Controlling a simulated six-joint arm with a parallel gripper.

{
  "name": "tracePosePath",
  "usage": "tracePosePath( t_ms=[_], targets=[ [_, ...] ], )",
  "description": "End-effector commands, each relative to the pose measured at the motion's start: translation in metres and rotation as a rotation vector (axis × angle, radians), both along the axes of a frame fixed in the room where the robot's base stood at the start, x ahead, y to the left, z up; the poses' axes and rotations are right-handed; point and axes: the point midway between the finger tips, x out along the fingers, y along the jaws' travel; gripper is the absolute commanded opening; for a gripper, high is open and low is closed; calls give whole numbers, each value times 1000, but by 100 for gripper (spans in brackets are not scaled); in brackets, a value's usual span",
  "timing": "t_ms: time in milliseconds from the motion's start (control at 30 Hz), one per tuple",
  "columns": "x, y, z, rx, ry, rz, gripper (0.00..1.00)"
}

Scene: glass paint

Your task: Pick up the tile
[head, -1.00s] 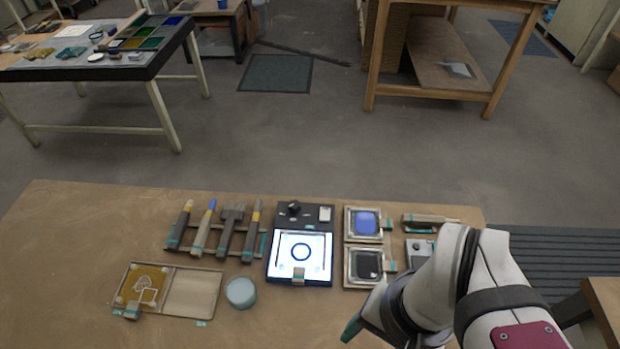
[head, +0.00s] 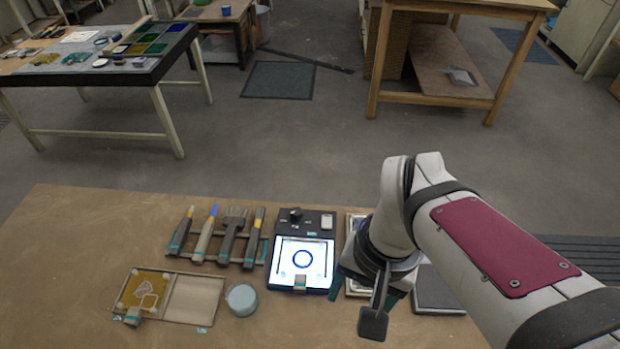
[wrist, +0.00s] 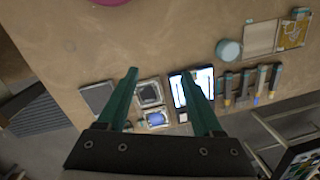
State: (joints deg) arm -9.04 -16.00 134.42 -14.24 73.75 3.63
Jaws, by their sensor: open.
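An amber tile with a pale line drawing (head: 147,288) lies in the left half of a shallow two-part tray (head: 195,298) at the front left of the workbench. In the wrist view the amber tile (wrist: 294,33) shows at the top right corner. A grey handle with a teal end lies at the tray's front left edge. My gripper (wrist: 160,74) is open, with nothing between its teal fingers. It hangs above the bench, well to the right of the tile in the head view, where my own arm hides most of it.
A lit panel with a ring mark (head: 303,262) stands mid-bench. A brush rack (head: 220,240) is left of it, and a round pale-blue pot (head: 242,299) stands between tray and panel. Framed pads (wrist: 150,92) lie beside the panel. Bare bench lies left of the tray.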

Motion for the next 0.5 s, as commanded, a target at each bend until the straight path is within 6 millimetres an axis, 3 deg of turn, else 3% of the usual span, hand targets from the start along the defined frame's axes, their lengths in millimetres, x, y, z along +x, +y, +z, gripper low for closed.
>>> tracePosePath(
  t_ms=[33,100,200,300,367,500],
  targets=[
    [28,17,-5,-23,3,77,68],
    [64,46,-16,-51,-13,174,68],
    [97,81,-34,-78,-32,274,68],
    [109,98,-47,-89,-42,316,68],
    [110,100,-58,-91,-43,321,68],
    [109,99,-99,-91,-39,319,68]
  ],
)
